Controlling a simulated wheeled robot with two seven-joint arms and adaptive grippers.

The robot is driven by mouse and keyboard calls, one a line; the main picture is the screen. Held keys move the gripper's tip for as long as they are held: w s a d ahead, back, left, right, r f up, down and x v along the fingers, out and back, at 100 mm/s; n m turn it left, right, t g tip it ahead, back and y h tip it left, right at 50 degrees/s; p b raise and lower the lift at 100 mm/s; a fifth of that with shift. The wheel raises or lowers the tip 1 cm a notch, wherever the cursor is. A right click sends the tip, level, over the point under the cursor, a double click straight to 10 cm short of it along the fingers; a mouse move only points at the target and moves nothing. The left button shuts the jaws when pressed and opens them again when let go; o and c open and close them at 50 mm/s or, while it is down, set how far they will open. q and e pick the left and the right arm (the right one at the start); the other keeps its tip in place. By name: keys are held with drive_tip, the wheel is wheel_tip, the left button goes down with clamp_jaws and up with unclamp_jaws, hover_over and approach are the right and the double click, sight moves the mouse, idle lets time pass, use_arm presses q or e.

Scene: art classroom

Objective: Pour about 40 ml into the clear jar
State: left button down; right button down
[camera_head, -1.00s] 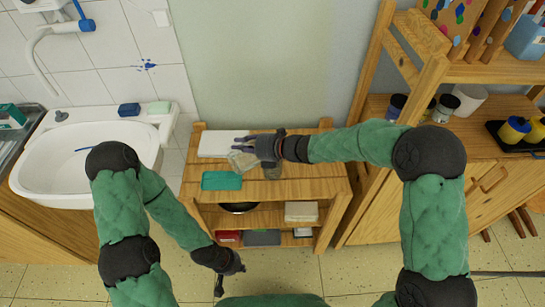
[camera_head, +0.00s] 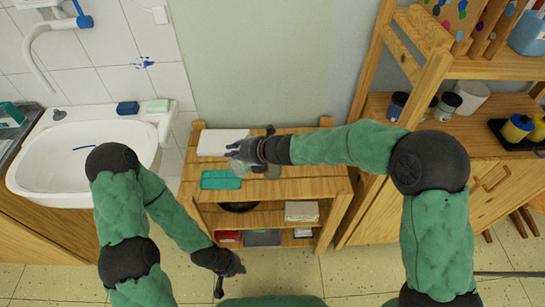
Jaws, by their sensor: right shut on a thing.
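My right gripper (camera_head: 238,151) reaches in from the right over the wooden shelf unit's top (camera_head: 305,178). It is shut on a see-through container (camera_head: 242,168), mostly hidden under the gripper. I cannot make out its tilt or what is in it. Another clear, greyish shape, perhaps the clear jar (camera_head: 272,172), stands on the top just right of it, partly covered by my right wrist. I cannot see any liquid level or stream. My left gripper (camera_head: 232,272) hangs low in front of the shelf, away from these things; its fingers are too small and dark to read.
A teal tray (camera_head: 220,180) and a white flat slab (camera_head: 218,138) lie on the shelf top's left. A sink (camera_head: 75,160) stands to the left. A wooden rack with jars (camera_head: 448,104) stands to the right. The shelf top's right end is clear.

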sight(228, 162)
drive_tip(key=shift+a+f+h, duration=0.1)
drive_tip(key=shift+a+h, duration=0.1)
drive_tip(key=shift+h, duration=0.1)
drive_tip(key=shift+f+n+b, duration=0.25)
drive_tip(key=shift+n+b, duration=0.05)
drive_tip(key=shift+b, duration=0.05)
drive_tip(key=shift+s+a, duration=0.1)
idle(1.4)
drive_tip(key=f+b, duration=0.1)
drive_tip(key=a+f+h+b, duration=0.1)
drive_tip(key=f+n+h+b, duration=0.1)
drive_tip(key=shift+s+a+f, duration=0.15)
drive_tip(key=shift+s+a, duration=0.15)
drive_tip(key=shift+s, duration=0.1)
drive_tip(key=a+f+n+t+h, duration=0.2)
drive_tip(key=a+f+h, duration=0.1)
drive_tip(key=f, duration=0.4)
drive_tip(key=shift+a+f+h+p, duration=0.25)
drive_tip(key=shift+f+h+p, duration=0.15)
drive_tip(key=shift+h, duration=0.4)
drive_tip(key=shift+n+t, duration=0.3)
idle(1.2)
